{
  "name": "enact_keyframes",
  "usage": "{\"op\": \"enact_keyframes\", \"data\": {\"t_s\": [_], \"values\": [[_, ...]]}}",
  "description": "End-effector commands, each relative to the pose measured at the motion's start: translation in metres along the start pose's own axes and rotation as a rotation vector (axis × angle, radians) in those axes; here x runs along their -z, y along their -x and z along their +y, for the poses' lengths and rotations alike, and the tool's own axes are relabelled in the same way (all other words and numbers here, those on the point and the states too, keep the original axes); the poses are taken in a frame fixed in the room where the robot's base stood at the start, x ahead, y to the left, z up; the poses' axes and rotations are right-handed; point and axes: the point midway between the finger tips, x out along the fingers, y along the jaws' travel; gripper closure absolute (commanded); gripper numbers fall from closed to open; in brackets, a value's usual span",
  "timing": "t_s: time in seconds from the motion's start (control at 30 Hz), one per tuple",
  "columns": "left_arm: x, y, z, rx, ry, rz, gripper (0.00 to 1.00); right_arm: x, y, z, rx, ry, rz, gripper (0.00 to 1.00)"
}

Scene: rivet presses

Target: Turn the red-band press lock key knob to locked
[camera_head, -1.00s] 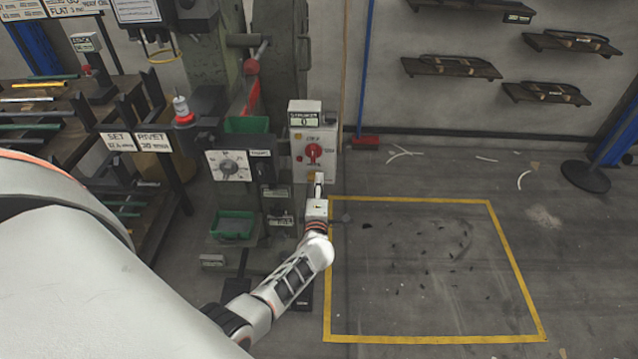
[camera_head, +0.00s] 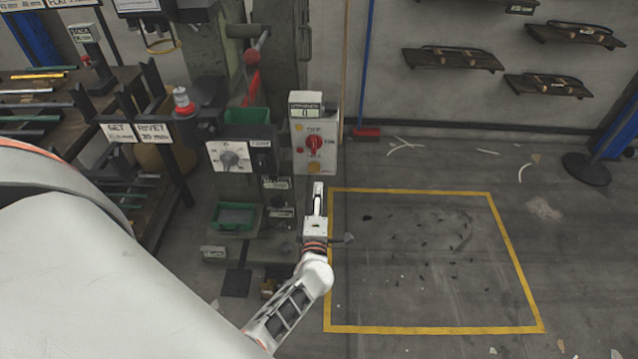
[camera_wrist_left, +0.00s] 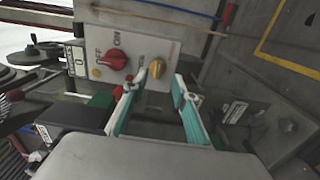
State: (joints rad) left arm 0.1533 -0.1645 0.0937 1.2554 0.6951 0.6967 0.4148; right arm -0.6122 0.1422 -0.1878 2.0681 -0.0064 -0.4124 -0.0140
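The press with a red band on its lever (camera_head: 252,84) stands left of centre in the head view. Its pale control box (camera_head: 301,130) carries a red knob (camera_head: 314,143) and a yellow-orange knob (camera_head: 314,167) below it. In the wrist view the red knob (camera_wrist_left: 112,58) sits between OFF and ON markings, and the yellow knob (camera_wrist_left: 157,69) is beside it. I cannot read the yellow knob's label. My left gripper (camera_head: 318,188) is just below the box; in the wrist view its fingers (camera_wrist_left: 158,86) are apart, empty, and aimed near the yellow knob. My right gripper is not seen.
A dial panel (camera_head: 228,157) and a green bin (camera_head: 236,217) are on the press, left of my gripper. A rack of rods (camera_head: 35,118) stands at far left. The floor inside the yellow outline (camera_head: 435,332) holds only small scraps.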

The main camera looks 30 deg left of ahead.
Motion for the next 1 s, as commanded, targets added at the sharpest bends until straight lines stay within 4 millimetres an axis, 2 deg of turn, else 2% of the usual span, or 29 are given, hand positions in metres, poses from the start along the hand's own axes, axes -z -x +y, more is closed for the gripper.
{"op": "enact_keyframes", "data": {"t_s": [0.1,0.27,0.87,1.0], "values": [[0.000,0.018,-0.001,0.001,0.000,0.000,0.72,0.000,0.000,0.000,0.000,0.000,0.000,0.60],[0.000,0.030,0.000,0.000,0.000,0.000,0.72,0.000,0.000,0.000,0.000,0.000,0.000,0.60],[0.000,0.032,0.001,-0.001,-0.004,-0.003,0.72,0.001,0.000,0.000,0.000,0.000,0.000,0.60],[-0.006,0.042,0.013,-0.020,-0.116,-0.083,0.72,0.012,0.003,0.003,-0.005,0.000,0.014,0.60]]}}
